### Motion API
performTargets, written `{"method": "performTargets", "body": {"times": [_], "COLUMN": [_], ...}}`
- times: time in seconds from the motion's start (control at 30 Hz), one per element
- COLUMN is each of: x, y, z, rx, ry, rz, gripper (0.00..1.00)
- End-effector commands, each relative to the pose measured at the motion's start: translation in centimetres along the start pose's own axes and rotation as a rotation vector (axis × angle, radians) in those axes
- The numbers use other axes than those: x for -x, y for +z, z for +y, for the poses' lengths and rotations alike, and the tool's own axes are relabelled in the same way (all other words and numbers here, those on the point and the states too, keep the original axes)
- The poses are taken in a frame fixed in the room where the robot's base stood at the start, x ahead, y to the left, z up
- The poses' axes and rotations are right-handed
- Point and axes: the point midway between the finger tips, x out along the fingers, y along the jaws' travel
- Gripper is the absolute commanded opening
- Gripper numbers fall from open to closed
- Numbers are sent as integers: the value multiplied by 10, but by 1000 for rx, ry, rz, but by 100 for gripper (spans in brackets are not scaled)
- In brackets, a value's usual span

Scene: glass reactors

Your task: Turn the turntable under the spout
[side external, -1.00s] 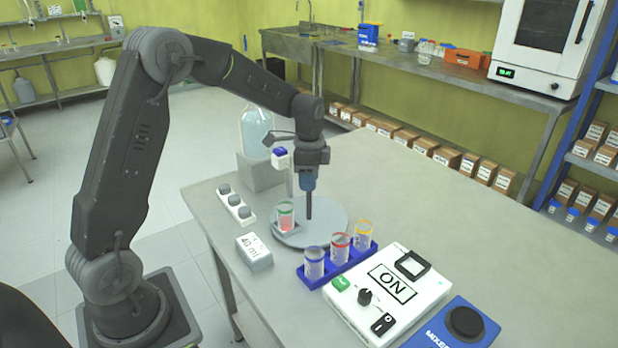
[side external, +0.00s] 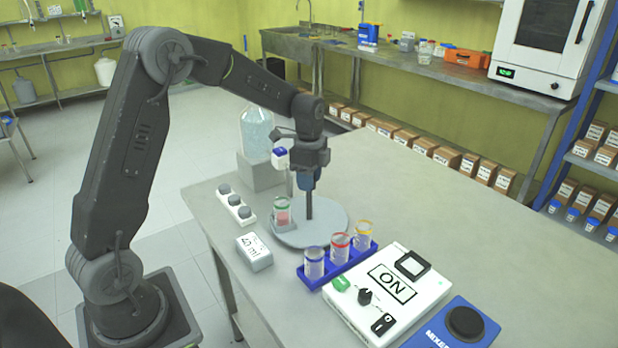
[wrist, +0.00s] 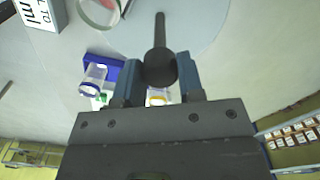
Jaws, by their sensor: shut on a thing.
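The turntable (side external: 335,226) is a flat grey disc on the bench. A dark upright handle (side external: 309,206) rises from it. My gripper (side external: 309,183) points down and is shut on the top of this handle; in the wrist view the blue fingers (wrist: 160,75) flank its round dark knob. A green-rimmed glass beaker (side external: 283,212) with pinkish-red contents stands on the disc's left side. The spout (side external: 281,157), a white block with a blue top, is above and slightly behind the beaker. Whether the beaker is exactly beneath it I cannot tell.
A blue rack (side external: 347,262) with three coloured-rim beakers stands close in front of the turntable. A white control box (side external: 385,290) is at front right. The bench behind right is clear.

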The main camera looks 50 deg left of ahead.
Motion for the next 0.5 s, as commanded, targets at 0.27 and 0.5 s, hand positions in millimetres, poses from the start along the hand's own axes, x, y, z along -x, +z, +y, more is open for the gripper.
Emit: {"method": "performTargets", "body": {"times": [0.27,0.5], "x": [1,1], "y": [0,0], "z": [0,0], "rx": [-140,-260], "ry": [-1,-1], "rz": [1,1], "gripper": [0,0]}}
